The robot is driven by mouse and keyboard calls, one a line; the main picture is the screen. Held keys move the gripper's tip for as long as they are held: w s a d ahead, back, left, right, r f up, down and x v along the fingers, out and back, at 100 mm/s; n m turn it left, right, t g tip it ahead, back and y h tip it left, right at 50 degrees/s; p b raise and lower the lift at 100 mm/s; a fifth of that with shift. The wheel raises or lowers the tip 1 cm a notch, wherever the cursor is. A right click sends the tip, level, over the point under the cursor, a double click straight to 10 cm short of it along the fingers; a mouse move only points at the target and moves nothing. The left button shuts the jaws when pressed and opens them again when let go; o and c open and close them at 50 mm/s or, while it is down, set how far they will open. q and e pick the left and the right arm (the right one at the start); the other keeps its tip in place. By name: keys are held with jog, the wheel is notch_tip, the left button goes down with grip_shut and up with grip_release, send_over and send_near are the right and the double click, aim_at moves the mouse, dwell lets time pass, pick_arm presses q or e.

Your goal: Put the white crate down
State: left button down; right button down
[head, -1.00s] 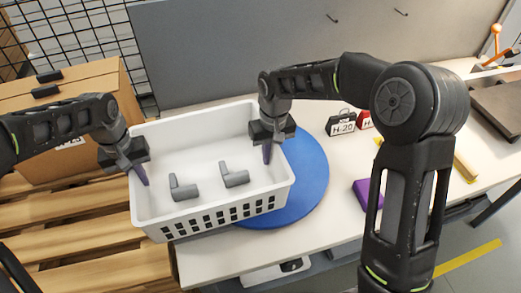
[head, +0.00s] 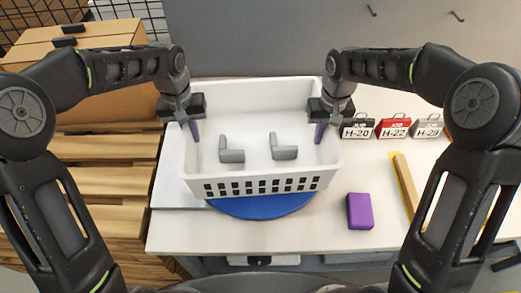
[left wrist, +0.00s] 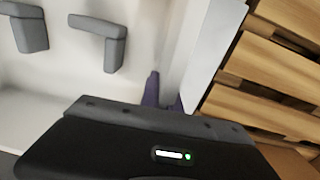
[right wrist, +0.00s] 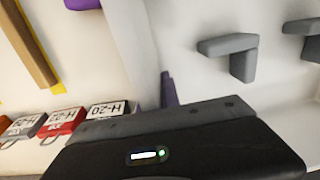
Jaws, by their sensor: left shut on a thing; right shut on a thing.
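The white crate (head: 262,186) is in the middle of the head view, level, with slots in its front wall. Two grey L-shaped parts (head: 232,155) (head: 284,152) lie inside it. My left gripper (head: 193,132) is shut on the crate's left wall and my right gripper (head: 320,132) is shut on its right wall. Both wrist views show purple fingertips at the walls. The blue disc (head: 262,208) is under the crate, and only its front edge shows. I cannot tell whether the crate touches it.
The white table (head: 200,233) holds a purple block (head: 360,211) right of the disc. Tags H-20 (head: 357,129), H-22 (head: 393,128) and H-29 (head: 428,126) stand behind it. A wooden strip (head: 406,182) lies farther right. A cardboard box (head: 110,107) and wooden pallet (head: 100,180) are at left.

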aim_at(195, 145)
pick_arm(q)
jog(key=shift+d+f, duration=0.1)
jog(key=shift+f, duration=0.05)
pick_arm(e)
jog(key=shift+f, duration=0.15)
